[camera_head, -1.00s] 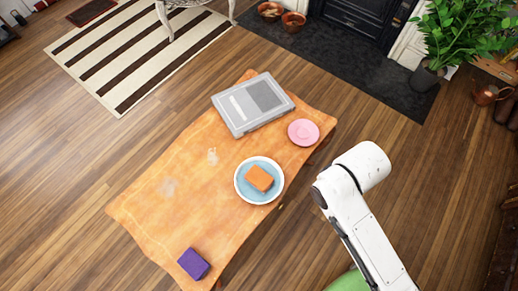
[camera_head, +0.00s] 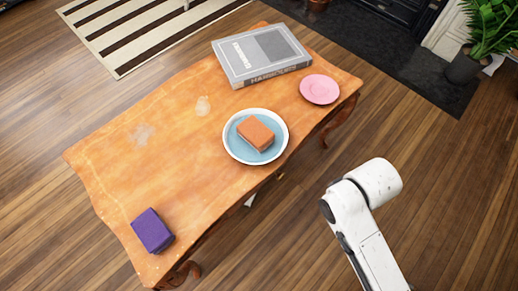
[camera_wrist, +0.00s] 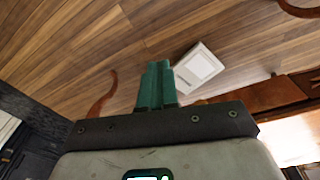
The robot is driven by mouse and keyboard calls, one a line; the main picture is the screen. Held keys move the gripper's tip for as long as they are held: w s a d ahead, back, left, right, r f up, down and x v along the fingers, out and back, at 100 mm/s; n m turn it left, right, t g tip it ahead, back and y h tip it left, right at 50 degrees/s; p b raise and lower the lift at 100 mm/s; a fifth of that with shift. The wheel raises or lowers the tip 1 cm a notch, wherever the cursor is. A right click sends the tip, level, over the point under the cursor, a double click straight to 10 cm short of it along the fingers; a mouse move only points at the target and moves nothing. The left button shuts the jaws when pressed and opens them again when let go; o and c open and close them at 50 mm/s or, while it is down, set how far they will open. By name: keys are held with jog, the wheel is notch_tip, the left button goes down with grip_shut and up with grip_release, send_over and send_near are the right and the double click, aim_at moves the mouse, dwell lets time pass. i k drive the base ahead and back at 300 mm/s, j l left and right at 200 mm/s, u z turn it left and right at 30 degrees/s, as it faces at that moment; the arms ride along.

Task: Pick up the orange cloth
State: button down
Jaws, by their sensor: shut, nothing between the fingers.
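The orange cloth (camera_head: 257,133), a small folded block, lies on a blue plate with a white rim (camera_head: 231,148). The plate stands near the front edge of the wooden table (camera_head: 170,165). In the wrist view my gripper (camera_wrist: 157,72) has its green fingers shut together with nothing between them. It points toward the floor beside the table, away from the cloth. The cloth is not in the wrist view. In the head view my arm shows to the right of the table, but the gripper is hidden.
A large grey book (camera_head: 262,55) and a pink plate (camera_head: 319,89) are at the table's far end. A purple block (camera_head: 152,231) lies at the near left corner. A white object (camera_wrist: 198,68) is on the floor near the table legs. A potted plant (camera_head: 470,60) stands far right.

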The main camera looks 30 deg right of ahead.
aim_at(257, 134)
jog(key=i+l+u, duration=0.1)
jog(key=l, duration=0.2)
jog(key=i+l, duration=0.15)
jog(key=l, duration=0.2)
jog(key=i+l+u, duration=0.15)
jog(key=l, duration=0.15)
jog(key=u, duration=1.3)
